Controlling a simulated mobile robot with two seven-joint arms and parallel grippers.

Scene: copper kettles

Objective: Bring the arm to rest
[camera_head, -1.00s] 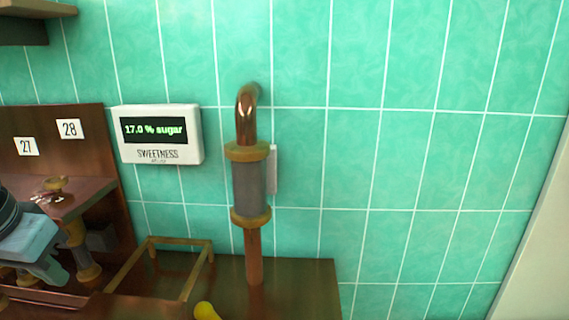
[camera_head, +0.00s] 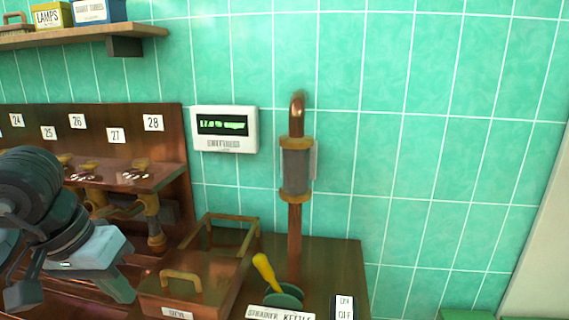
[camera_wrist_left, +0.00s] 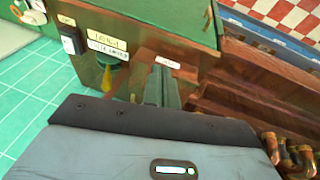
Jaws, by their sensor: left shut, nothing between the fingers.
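My left gripper (camera_head: 88,265) comes in from the left edge of the head view, in front of the brown rack with numbered labels. In the left wrist view its fingers (camera_wrist_left: 162,88) are together with nothing between them. My right gripper is in no view.
A copper pipe (camera_head: 295,225) rises behind. The sweetness display (camera_head: 224,130) hangs on green tiles. A shelf (camera_head: 90,35) is upper left.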

